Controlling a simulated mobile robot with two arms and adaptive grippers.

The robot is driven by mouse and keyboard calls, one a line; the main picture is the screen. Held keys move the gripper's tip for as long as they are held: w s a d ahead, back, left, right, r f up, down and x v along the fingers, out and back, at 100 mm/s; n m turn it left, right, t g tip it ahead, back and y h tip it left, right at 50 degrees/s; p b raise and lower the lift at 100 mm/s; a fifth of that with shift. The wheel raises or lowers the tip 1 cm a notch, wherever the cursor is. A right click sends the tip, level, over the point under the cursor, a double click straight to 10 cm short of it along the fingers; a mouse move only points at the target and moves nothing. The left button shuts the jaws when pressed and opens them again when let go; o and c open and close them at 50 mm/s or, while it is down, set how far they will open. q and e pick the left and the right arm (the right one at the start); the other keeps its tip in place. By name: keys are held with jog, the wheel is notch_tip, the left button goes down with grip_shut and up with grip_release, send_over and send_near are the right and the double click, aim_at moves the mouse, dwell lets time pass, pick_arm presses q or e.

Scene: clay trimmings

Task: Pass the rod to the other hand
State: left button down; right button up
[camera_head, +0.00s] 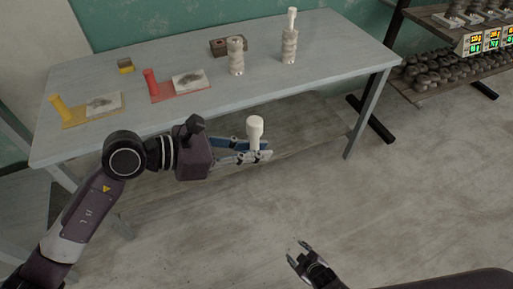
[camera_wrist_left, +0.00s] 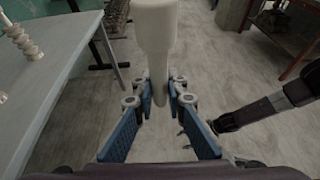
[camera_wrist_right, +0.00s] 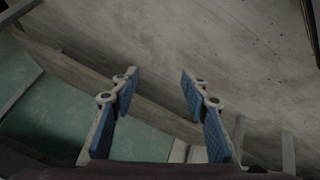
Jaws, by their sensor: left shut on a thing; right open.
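The rod (camera_head: 255,128) is white with a thicker, rounded top part and a thinner stem. My left gripper (camera_head: 262,152) is shut on its stem and holds it upright in front of the table, above the floor. In the left wrist view the rod (camera_wrist_left: 156,30) stands between the blue finger pads of my left gripper (camera_wrist_left: 165,95). My right gripper (camera_head: 296,250) is low in the head view, below and right of the rod, apart from it. In the right wrist view my right gripper (camera_wrist_right: 160,85) is open with nothing between its fingers.
The grey table (camera_head: 75,146) holds a yellow board (camera_head: 72,122), a red board (camera_head: 180,97), a small yellow-grey block (camera_head: 126,65), a brown box (camera_head: 222,46) and two ribbed holders (camera_head: 236,58) (camera_head: 289,48). A shelf (camera_head: 425,92) with dark lumps stands right. The floor between is clear.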

jog(key=s+d+f+m+g, duration=0.1)
jog(key=s+f+m+g, duration=0.1)
jog(key=s, duration=0.8)
jog(key=s+d+f+m+g+h, duration=0.1)
jog(key=s+d+f+m+g, duration=0.1)
jog(key=s, duration=0.8)
jog(key=s+d+f+m+g, duration=0.2)
jog(key=s+f, duration=0.2)
jog(key=s, duration=0.6)
jog(key=shift+s+f+m+h, duration=0.2)
jog(key=shift+f+m+h, duration=0.1)
jog(key=shift+h, duration=0.1)
